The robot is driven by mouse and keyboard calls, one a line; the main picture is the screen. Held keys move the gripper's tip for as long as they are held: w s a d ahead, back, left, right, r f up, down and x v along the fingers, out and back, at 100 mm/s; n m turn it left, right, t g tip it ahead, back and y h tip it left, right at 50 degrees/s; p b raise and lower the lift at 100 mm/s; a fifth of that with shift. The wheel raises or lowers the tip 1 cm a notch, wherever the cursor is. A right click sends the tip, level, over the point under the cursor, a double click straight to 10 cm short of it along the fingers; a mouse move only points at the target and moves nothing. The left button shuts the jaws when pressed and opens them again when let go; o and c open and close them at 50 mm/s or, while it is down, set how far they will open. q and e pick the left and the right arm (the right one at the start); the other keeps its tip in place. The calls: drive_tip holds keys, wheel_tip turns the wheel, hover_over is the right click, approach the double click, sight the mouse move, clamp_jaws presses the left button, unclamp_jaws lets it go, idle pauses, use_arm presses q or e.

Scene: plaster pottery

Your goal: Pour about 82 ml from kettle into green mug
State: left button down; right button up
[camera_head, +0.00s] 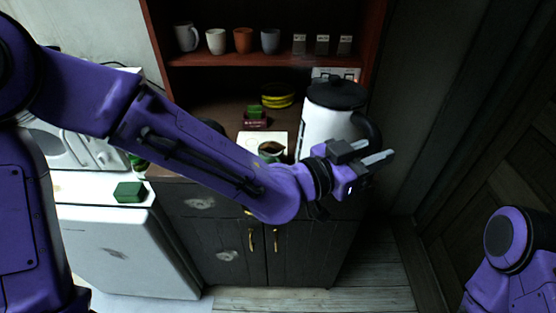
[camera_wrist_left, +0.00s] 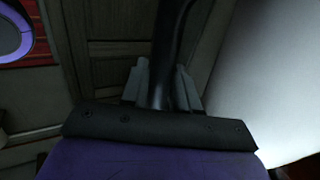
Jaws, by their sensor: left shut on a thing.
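The kettle (camera_head: 325,123) is tall and white with a black lid and a black handle. It stands at the right end of the cabinet top and looks upright. My left gripper (camera_head: 376,156) is at its handle side. In the left wrist view the dark handle (camera_wrist_left: 170,50) runs between the two fingers, and they are shut on it. The kettle's pale body (camera_wrist_left: 265,70) fills the right of that view. The green mug (camera_head: 272,157) is left of the kettle, with a dark brown inside. My left forearm hides its lower part. My right gripper is out of view.
Several mugs (camera_head: 242,41) and small boxes (camera_head: 322,45) line the shelf above. Stacked yellow dishes (camera_head: 277,97) and a small green-and-red item (camera_head: 255,118) are behind the mug. A green block (camera_head: 129,192) lies on the white appliance at left. A wall is right of the kettle.

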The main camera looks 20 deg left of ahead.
sight(369, 181)
use_arm(q)
drive_tip(key=f+t+y+b, duration=0.1)
drive_tip(key=f, duration=0.1)
drive_tip(key=f+n+y+b, duration=0.1)
drive_tip(key=f+b, duration=0.1)
drive_tip(key=f, duration=0.1)
drive_tip(key=d+f+n+t+y+b, duration=0.1)
drive_tip(key=f, duration=0.1)
drive_tip(key=shift+w+d+f+t, duration=0.1)
drive_tip(key=shift+w+f+t, duration=0.1)
drive_tip(key=shift+f+t, duration=0.1)
drive_tip(key=shift+s+f+n+y+b, duration=0.2)
drive_tip(key=shift+f+n+y+b, duration=0.25)
drive_tip(key=shift+y, duration=0.15)
drive_tip(key=shift+r, duration=0.1)
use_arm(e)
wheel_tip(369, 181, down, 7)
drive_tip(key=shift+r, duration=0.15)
use_arm(q)
drive_tip(key=shift+w+a, duration=0.1)
drive_tip(key=shift+a, duration=0.1)
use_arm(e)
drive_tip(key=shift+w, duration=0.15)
